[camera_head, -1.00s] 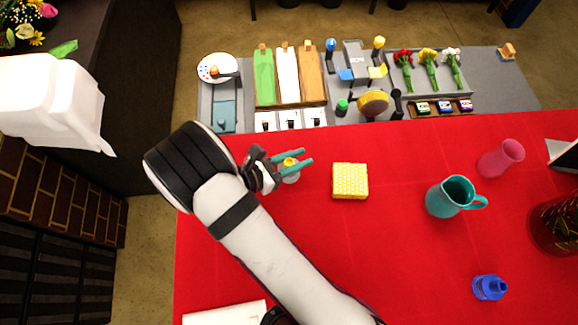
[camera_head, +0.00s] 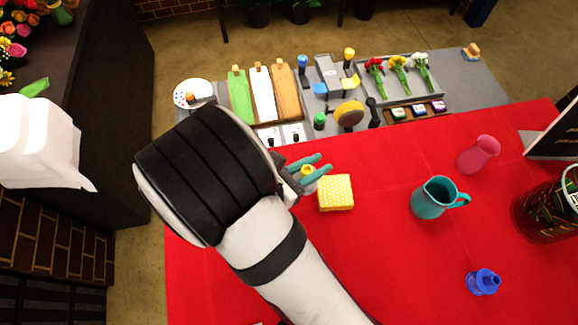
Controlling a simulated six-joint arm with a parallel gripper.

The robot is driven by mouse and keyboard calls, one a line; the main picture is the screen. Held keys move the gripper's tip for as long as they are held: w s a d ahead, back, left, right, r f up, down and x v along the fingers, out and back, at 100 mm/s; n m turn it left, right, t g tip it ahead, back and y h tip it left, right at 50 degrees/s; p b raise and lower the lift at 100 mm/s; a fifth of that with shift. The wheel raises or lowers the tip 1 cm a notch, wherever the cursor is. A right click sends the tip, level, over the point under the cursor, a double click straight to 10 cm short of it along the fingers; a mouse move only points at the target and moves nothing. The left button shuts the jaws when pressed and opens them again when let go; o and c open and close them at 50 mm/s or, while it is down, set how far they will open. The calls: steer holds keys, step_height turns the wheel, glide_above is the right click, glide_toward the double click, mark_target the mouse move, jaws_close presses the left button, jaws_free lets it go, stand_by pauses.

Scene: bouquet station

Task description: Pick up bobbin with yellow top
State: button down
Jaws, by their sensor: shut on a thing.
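My arm's large black and white wrist stands close to the camera and covers part of the red table. The bobbin is above and left of the yellow patterned block (camera_head: 336,193) in the picture. I cannot tell how high it is above the cloth.
On the red tablecloth (camera_head: 390,265) are a teal pitcher (camera_head: 432,199), a pink vase (camera_head: 478,155) and a blue object (camera_head: 483,282). A dark red bucket (camera_head: 545,215) is at right. A grey bench (camera_head: 480,90) behind holds boards, flowers and small items. The cloth's middle front is clear.

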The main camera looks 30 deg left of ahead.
steer(key=d+r, duration=0.1)
steer(key=w+d, duration=0.1)
steer(key=d+r, duration=0.1)
steer(key=d, duration=0.1)
steer(key=shift+w+r, duration=0.25)
steer(key=shift+r, duration=0.05)
